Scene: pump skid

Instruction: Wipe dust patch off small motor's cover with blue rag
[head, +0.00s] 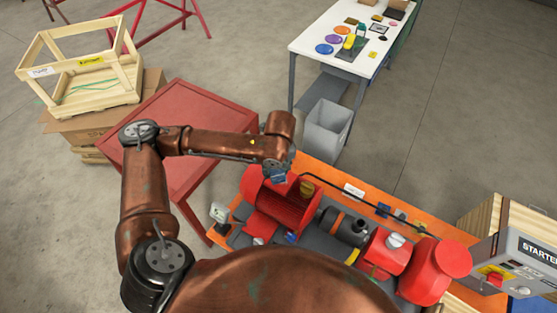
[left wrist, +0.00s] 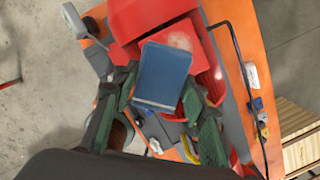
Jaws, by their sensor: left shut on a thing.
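My left gripper (left wrist: 160,112) is shut on the blue rag (left wrist: 163,76), a folded block between its green fingers. In the head view the rag (head: 278,176) shows as a small blue spot under my left wrist, above the red motor (head: 292,206) at the left end of the skid. In the left wrist view a flat red cover (left wrist: 203,50) on the motor lies just beyond the rag. A pale dust patch (left wrist: 180,40) shows on this cover at the rag's far edge. I cannot tell whether the rag touches the cover. My right gripper is not in view.
The orange skid (head: 325,174) also carries a dark coupling (head: 345,226) and a red pump (head: 435,270). A black pipe runs along its far edge. A starter box (head: 520,262) stands at right. A red table (head: 180,130) lies under my left arm. A grey bin (head: 327,128) stands behind.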

